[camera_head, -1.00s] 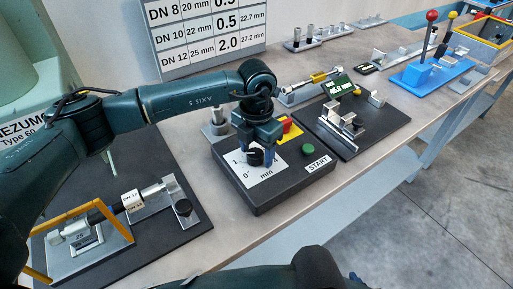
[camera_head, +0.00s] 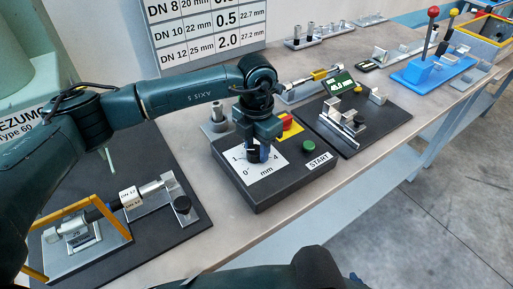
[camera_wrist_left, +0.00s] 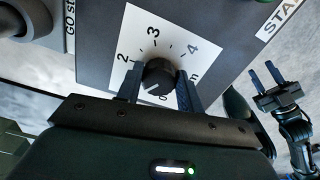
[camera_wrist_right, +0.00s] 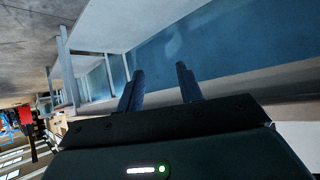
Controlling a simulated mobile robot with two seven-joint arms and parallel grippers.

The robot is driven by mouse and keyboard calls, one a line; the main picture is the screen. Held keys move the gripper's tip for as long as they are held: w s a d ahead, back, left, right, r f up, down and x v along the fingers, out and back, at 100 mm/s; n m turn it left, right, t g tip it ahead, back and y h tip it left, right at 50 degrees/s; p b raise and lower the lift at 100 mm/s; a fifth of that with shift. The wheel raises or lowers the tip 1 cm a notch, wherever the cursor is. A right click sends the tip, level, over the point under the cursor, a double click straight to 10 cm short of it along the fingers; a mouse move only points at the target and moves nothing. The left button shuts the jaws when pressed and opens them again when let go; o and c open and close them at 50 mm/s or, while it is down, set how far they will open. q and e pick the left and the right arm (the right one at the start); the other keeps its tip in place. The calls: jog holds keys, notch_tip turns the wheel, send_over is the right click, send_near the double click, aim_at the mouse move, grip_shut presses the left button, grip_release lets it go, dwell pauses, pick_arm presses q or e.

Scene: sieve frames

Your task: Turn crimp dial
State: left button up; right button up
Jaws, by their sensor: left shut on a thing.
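The crimp dial is a small black round knob (camera_wrist_left: 158,75) on a white scale plate (camera_wrist_left: 135,45) marked in mm, on top of a dark control box (camera_head: 290,190). In the left wrist view the numbers 2, 3 and 4 show around it, with a 0 partly visible near the fingers. My left gripper (camera_head: 257,150) points down over the plate. Its two blue fingers are shut on the knob, one on each side. The knob's exact setting is hard to read. My right gripper (camera_wrist_right: 160,72) is open and empty, away from the box.
A green START button (camera_head: 309,146) and a red-and-yellow switch (camera_head: 289,127) sit on the same box, close to my left gripper. A black board with a hose fixture (camera_head: 132,197) lies at left. Another board with metal blocks (camera_head: 345,118) lies at right.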

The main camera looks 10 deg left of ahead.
aim_at(257, 150)
pick_arm(q)
jog(key=m+b, duration=0.3)
jog(key=shift+f+b, duration=0.25)
jog(key=shift+b, duration=0.05)
jog(key=m+b, duration=0.3)
jog(key=shift+s+r+m, duration=0.1)
jog(key=shift+m, duration=0.3)
jog(key=m+b, duration=0.2)
jog(key=shift+d+r+m, duration=0.1)
jog(key=shift+m, duration=0.3)
jog(key=shift+m+b, duration=0.45)
jog(key=shift+m, duration=0.05)
pick_arm(e)
jog(key=shift+t+y, duration=0.7)
jog(key=a+f, duration=0.1)
jog(key=w+a+f, duration=0.1)
jog(key=shift+w+a+f, duration=0.2)
jog(key=shift+a+f, duration=0.15)
pick_arm(q)
jog(key=shift+r, duration=0.1)
pick_arm(e)
jog(key=shift+f, duration=0.1)
jog(key=shift+a, duration=0.1)
pick_arm(q)
jog(key=o, duration=1)
jog(key=shift+s, duration=0.1)
pick_arm(e)
jog(key=shift+s+f, duration=0.1)
